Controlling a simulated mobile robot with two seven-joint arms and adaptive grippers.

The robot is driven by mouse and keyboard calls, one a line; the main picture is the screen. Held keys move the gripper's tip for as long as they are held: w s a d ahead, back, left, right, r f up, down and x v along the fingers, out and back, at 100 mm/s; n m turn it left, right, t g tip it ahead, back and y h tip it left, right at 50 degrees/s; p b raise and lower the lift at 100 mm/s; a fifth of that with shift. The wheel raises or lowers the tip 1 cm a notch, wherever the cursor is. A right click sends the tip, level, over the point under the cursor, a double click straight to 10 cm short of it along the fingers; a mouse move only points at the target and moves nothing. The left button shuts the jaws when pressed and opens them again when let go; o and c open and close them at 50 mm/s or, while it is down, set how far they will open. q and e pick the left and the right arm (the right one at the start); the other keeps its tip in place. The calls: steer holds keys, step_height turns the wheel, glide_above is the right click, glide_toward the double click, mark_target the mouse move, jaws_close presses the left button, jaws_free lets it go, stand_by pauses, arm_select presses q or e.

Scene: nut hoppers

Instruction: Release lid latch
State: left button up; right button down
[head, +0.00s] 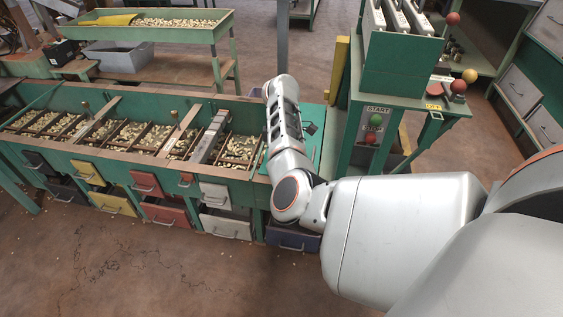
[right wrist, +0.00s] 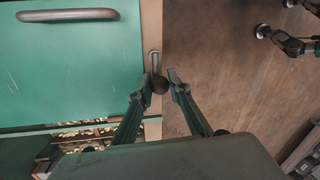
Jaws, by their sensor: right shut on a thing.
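In the right wrist view a green lid (right wrist: 75,70) with a dark bar handle (right wrist: 67,14) fills the left side. Beside its right edge, on a tan wooden rail, is the lid latch (right wrist: 159,84), a dark round knob below a small metal slot. My right gripper (right wrist: 158,81) has its two fingertips on either side of the knob and is shut on it. In the head view my right arm reaches over the hopper's right end, where part of the green lid (head: 312,118) shows. The arm hides the gripper and latch there. My left gripper is in neither view.
The long green hopper bench (head: 140,100) holds nuts in several compartments, with coloured drawers (head: 150,183) below. A green stand with start and stop buttons (head: 375,120) is close right of my arm. Bare floor (head: 120,260) lies in front.

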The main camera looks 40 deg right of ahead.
steer(key=shift+s+f, duration=0.2)
steer(key=shift+f, duration=0.05)
steer(key=c, duration=1.9)
jaws_free()
steer(key=shift+w+r, duration=0.1)
steer(key=shift+r, duration=0.05)
steer(key=r, duration=0.4)
steer(key=w+d+r, duration=0.1)
steer(key=r, duration=0.6)
steer(key=shift+w+d+r, duration=0.15)
steer(key=shift+w+r, duration=0.2)
steer(key=shift+w, duration=0.05)
